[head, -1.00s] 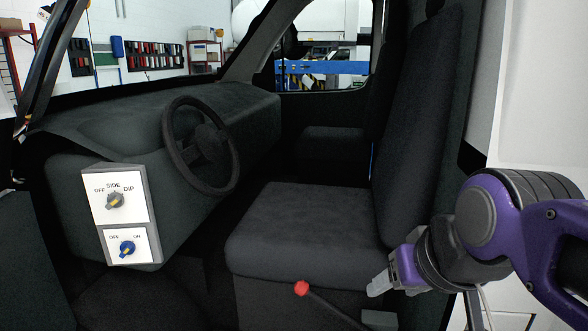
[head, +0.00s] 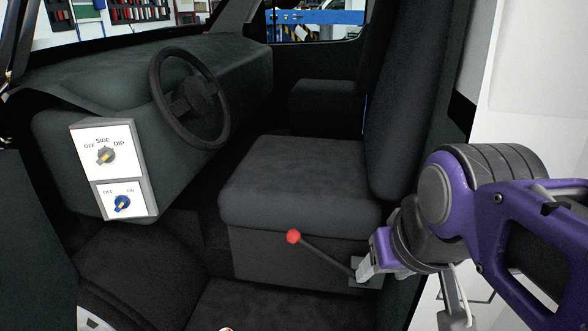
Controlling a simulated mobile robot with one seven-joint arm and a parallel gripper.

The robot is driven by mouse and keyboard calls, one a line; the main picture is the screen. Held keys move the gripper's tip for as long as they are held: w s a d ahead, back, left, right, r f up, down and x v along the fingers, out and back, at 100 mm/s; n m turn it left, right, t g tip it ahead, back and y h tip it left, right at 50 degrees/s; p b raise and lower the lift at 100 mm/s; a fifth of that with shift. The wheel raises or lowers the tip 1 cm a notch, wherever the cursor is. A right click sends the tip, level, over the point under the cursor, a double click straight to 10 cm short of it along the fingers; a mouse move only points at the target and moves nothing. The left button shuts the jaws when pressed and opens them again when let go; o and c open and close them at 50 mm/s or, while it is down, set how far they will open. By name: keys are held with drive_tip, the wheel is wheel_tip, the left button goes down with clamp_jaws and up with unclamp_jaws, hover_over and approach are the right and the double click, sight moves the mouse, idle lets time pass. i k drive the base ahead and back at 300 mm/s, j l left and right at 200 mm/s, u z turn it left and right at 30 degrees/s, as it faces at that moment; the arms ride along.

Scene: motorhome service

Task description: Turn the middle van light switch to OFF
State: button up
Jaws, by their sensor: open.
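A white switch panel (head: 113,170) is on the left end of the dark dashboard. Its upper grey knob (head: 105,157) has a yellow mark and the labels OFF, SIDE and DIP around it. Its lower blue knob (head: 122,204) has a yellow mark and the labels OFF and ON. Only these two switches show, one above the other. The exact setting of each knob is too small to tell. My gripper (head: 363,271) is open and empty at the lower right, in front of the seat base, far to the right of the panel.
A lever with a red ball (head: 293,237) rises in front of the seat base, its lower end beside my gripper in the picture. The steering wheel (head: 189,100) and seat (head: 298,180) lie right of the panel. Open floor space lies below the panel.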

sight(107, 156)
drive_tip(key=k+u, duration=0.1)
drive_tip(key=k, duration=0.15)
drive_tip(key=z, duration=0.35)
drive_tip(key=u, duration=1.55)
